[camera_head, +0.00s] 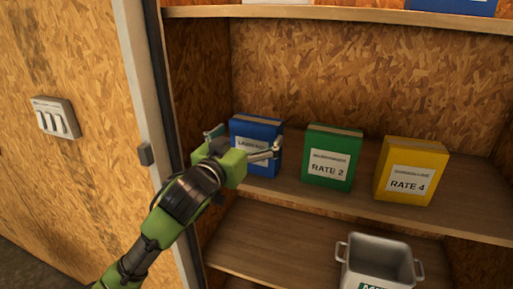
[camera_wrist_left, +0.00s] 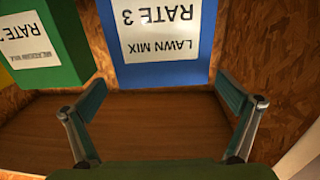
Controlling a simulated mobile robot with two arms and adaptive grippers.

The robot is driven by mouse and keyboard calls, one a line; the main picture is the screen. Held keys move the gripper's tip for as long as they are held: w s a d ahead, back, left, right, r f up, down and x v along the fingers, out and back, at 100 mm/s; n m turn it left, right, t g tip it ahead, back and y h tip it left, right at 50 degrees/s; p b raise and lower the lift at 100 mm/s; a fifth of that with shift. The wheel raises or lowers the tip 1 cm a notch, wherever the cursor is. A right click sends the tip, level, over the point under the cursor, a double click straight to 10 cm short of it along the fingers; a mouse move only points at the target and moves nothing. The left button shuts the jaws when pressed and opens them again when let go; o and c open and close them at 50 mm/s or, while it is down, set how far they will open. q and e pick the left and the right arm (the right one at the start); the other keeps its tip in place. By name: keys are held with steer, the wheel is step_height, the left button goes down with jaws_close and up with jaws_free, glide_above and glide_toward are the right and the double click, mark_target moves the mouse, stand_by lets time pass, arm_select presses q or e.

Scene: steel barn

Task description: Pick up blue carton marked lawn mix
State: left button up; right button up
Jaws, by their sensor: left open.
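The blue carton (camera_head: 262,131) stands upright on the middle shelf, at the left end of the row. In the left wrist view the blue carton (camera_wrist_left: 198,38) appears upside down, with a white label reading LAWN MIX and RATE 3. My left gripper (camera_head: 244,141) is open in front of it and hides part of its front. In the left wrist view the fingers (camera_wrist_left: 160,88) point toward the carton's two sides, with clear shelf between them. I cannot tell whether the tips reach past its front face. My right gripper is not in view.
A green carton (camera_head: 321,181) marked RATE 2 stands right of the blue one, with a small gap. A yellow carton (camera_head: 399,207) marked RATE 4 is farther right. A metal bin (camera_head: 379,262) sits below. The cabinet's left wall (camera_head: 198,62) is close to the blue carton.

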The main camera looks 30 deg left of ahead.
arm_select(q)
steer(key=shift+w+a+r+p, duration=0.15)
steer(key=shift+w+p, duration=0.15)
steer(key=shift+w, duration=0.2)
steer(key=w+p, duration=0.1)
steer(key=w, duration=0.1)
steer(key=w+a+p, duration=0.1)
steer(key=w, duration=0.1)
steer(key=shift+w, duration=0.15)
steer(key=c, duration=1.9)
